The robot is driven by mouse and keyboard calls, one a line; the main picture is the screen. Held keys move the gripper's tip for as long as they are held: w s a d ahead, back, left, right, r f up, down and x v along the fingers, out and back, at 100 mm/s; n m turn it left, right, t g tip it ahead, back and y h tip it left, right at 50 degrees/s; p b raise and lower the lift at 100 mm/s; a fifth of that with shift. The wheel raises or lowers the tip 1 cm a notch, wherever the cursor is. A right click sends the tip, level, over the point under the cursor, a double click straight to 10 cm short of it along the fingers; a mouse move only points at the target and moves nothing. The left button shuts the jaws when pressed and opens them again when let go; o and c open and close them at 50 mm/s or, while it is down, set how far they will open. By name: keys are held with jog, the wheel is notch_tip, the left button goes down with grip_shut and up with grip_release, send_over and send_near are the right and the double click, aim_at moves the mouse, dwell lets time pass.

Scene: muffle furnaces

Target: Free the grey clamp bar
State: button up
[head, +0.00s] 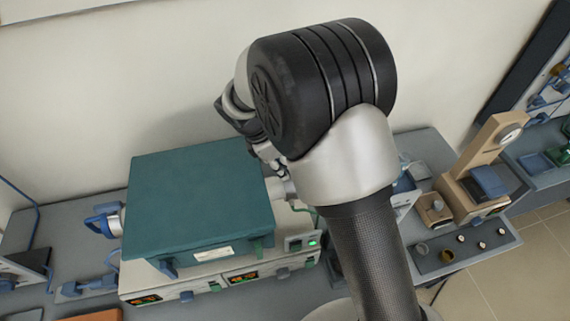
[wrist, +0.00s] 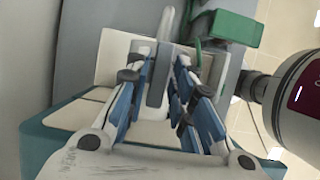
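The grey clamp bar (wrist: 159,78) shows in the wrist view as a short upright grey bar against a pale panel. My gripper (wrist: 163,62) has blue and white fingers that come together on either side of it, close against both its edges. The gripper looks shut on the bar, though the contact faces are partly hidden. In the head view, my arm covers the bar and most of the gripper, which is behind the right side of the teal furnace (head: 195,200).
A green block (wrist: 235,27) and a pale curved handle (wrist: 166,22) are close to the fingertips in the wrist view. Lit control panels (head: 240,277) are under the teal furnace. A beige instrument (head: 492,150) stands on the bench at right.

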grip_shut()
jog(key=shift+r+m, duration=0.1)
jog(key=shift+m, duration=0.2)
jog(key=m+g+p, duration=0.1)
jog(key=m+p, duration=0.1)
jog(key=shift+w+m, duration=0.15)
jog(key=shift+m, duration=0.25)
jog(key=m+g+p, duration=0.2)
jog(key=m, duration=0.2)
jog(key=shift+w, duration=0.1)
jog(key=m+g, duration=0.1)
jog(key=m, duration=0.2)
jog(key=m+y+p, duration=0.1)
jog(key=m, duration=0.2)
jog(key=shift+w+d+g, duration=0.15)
jog(key=shift+g, duration=0.25)
jog(key=shift+m+g+y+p, duration=0.35)
jog(key=shift+m+y, duration=0.65)
jog(key=shift+m, duration=1.2)
